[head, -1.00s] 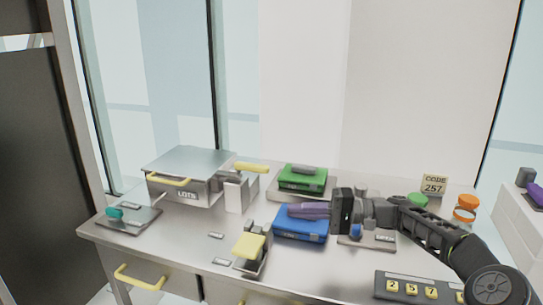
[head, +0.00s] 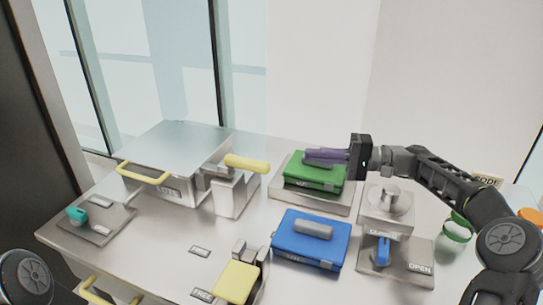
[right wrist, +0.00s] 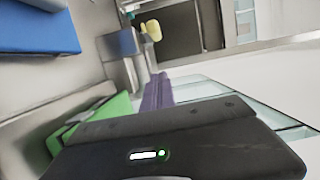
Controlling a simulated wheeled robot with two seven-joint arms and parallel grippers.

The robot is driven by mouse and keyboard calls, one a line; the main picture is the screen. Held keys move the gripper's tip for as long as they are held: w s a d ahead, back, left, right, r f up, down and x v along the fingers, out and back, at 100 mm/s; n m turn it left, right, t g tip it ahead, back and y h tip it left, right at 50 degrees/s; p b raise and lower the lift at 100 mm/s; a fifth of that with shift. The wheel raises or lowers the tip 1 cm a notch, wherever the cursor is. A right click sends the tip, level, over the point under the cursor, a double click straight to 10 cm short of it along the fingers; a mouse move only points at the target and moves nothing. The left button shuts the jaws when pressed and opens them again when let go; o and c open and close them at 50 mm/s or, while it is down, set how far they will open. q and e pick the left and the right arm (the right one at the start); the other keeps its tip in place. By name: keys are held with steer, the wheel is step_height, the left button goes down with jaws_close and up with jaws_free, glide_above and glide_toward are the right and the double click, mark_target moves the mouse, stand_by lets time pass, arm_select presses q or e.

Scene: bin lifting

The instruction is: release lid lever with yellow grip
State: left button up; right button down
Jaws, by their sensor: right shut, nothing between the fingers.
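The lever with the yellow grip (head: 247,163) sits on a grey metal block just right of the LOTS bin (head: 168,190). The bin's flat lid (head: 175,146) is down, and a yellow handle (head: 143,173) is on its front. My right gripper (head: 308,156), with purple fingers, is shut and empty. It appears over the green case, pointing left toward the yellow grip, with a gap between them. In the right wrist view the purple fingers (right wrist: 157,92) point toward a small yellow part (right wrist: 153,30), probably this grip. My left gripper is out of view.
The green case (head: 312,173) sits on a grey base below my right gripper. A blue case (head: 311,238) lies in front. A yellow-padded device (head: 238,283) is at the front edge. A teal-knobbed plate (head: 98,219) is at left, an OPEN plate (head: 405,262) at right.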

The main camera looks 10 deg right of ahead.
steer(key=a+p, duration=0.2)
steer(key=a, duration=0.9)
steer(key=shift+a, duration=0.3)
